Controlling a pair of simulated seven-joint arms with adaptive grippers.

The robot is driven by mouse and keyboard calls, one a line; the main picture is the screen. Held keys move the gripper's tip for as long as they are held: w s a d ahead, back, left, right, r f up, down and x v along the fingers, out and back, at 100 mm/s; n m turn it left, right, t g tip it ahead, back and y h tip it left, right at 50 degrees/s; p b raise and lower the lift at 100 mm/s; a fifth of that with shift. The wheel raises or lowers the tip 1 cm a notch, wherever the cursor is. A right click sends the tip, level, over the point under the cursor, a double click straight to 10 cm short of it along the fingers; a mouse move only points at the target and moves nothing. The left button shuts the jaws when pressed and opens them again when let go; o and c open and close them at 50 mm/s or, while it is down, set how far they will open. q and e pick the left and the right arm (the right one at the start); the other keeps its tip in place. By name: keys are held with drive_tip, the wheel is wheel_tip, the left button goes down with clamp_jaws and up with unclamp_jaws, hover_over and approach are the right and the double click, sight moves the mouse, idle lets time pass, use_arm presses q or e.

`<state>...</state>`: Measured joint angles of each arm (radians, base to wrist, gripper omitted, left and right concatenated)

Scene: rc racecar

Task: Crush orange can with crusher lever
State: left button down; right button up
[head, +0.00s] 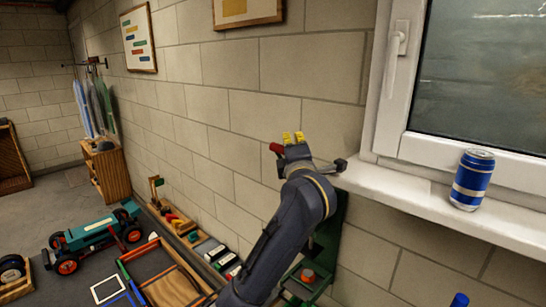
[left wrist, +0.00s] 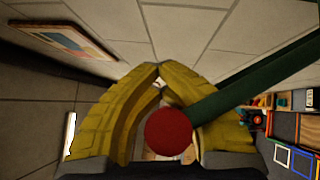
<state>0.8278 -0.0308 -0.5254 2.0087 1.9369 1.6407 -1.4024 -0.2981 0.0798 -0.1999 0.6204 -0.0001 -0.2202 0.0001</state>
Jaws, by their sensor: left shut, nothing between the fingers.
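My left gripper (head: 293,138), with yellow fingers, is raised near the wall beside the window sill. Its fingertips meet in the left wrist view (left wrist: 158,68), with nothing gripped. The crusher lever's red knob (left wrist: 168,131) shows in front of the fingers, with its green bar (left wrist: 250,85) running up to the right. The knob also shows just left of the fingers in the head view (head: 276,148). The green crusher (head: 325,240) is on the wall below, partly hidden by my arm. A small orange-red round thing (head: 308,276) sits low in it; I cannot tell if it is the orange can.
A blue and silver can (head: 472,180) stands on the white window sill (head: 440,205), right of my arm. A green toy racecar (head: 95,235) and trays are at lower left. A blue piece (head: 460,300) shows at the bottom edge. The wall bounds the space behind the gripper.

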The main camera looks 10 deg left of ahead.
use_arm(q)
drive_tip(key=shift+w+d+f, duration=0.2)
drive_tip(key=shift+w+d, duration=0.3)
drive_tip(key=shift+w, duration=0.2)
drive_tip(key=c, duration=2)
unclamp_jaws()
drive_tip(key=shift+w+d+f, duration=0.1)
drive_tip(key=shift+c, duration=0.2)
drive_tip(key=o, duration=0.8)
drive_tip(key=shift+r, duration=0.2)
drive_tip(key=v, duration=1.2)
drive_tip(key=shift+r, duration=0.15)
